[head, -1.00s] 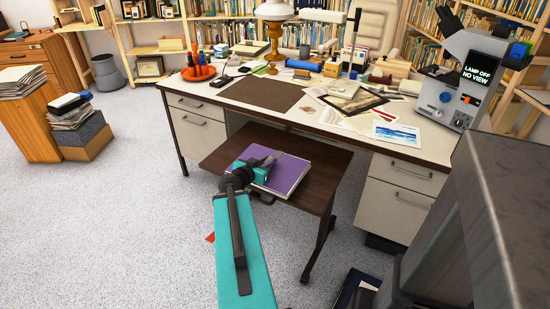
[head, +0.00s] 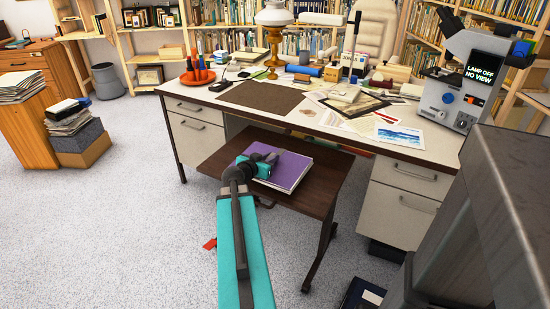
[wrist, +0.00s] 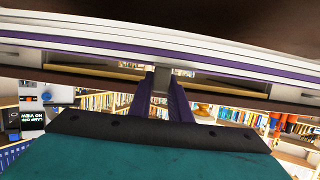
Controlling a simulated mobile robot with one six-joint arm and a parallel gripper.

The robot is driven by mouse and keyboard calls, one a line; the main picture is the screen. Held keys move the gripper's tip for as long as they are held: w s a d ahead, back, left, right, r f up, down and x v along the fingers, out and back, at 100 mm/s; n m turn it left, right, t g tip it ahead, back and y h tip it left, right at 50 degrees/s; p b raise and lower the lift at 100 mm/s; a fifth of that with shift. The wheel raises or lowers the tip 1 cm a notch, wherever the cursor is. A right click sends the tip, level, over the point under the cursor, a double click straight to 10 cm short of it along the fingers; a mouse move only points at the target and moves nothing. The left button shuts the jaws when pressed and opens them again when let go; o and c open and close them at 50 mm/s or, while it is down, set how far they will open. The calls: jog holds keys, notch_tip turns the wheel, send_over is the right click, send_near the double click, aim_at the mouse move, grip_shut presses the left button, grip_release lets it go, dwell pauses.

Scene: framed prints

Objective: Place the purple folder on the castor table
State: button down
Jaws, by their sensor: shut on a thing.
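The purple folder (head: 292,169) lies flat over the dark brown top of the castor table (head: 318,194) in the head view. My gripper (head: 264,161) is shut on the folder's left part. In the wrist view the folder's edge (wrist: 230,65), with white and purple layers, runs across the top, and my gripper's fingers (wrist: 160,85) reach up to it. I cannot tell whether the folder touches the table top or is slightly above it.
The white desk (head: 320,122) stands close behind the castor table, its top crowded with papers and a lamp (head: 274,40). A microscope (head: 455,95) is at its right end. A red thing (head: 210,244) lies on the floor. Carpet at left is open.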

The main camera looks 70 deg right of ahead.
aim_at(275, 149)
jog(key=shift+w+d+f, duration=0.1)
jog(key=shift+w+d, duration=0.05)
jog(key=shift+d, duration=1)
jog(key=shift+w+d+f, duration=0.1)
jog(key=shift+d, duration=1.1)
jog(key=shift+w+d+f, duration=0.1)
jog(key=shift+w+d, duration=0.05)
jog(key=shift+d, duration=1)
jog(key=shift+f, duration=1.75)
jog(key=c, duration=1.6)
grip_release()
jog(key=shift+c, duration=0.2)
jog(key=shift+a, duration=0.1)
jog(key=v, duration=1.1)
jog(key=shift+a, duration=0.2)
jog(key=shift+w+a+r, duration=0.1)
jog(key=shift+a, duration=0.15)
